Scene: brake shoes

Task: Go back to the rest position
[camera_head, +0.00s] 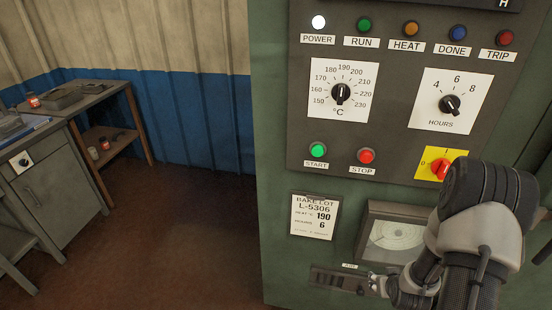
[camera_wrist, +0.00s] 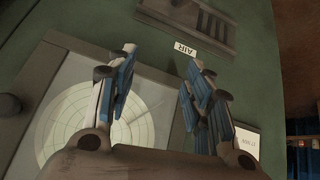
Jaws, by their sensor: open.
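My gripper (camera_head: 376,284) is in front of the lower part of the green cabinet, beside the AIR vent (camera_head: 338,281) and below the round chart recorder (camera_head: 397,234). In the wrist view its two fingers (camera_wrist: 163,62) stand apart with nothing between them. The AIR label (camera_wrist: 185,49) and the slotted vent (camera_wrist: 205,20) show beyond the fingertips. The chart recorder (camera_wrist: 62,90) lies behind the left finger. Whether the fingers touch the cabinet I cannot tell. My arm covers part of the cabinet's right side.
The control panel (camera_head: 400,135) has a lit white POWER lamp (camera_head: 319,22), two dials and START and STOP buttons. A red knob (camera_head: 439,169) on a yellow plate is close beside my arm. A bench (camera_head: 100,93) stands far left. The floor (camera_head: 180,240) between is clear.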

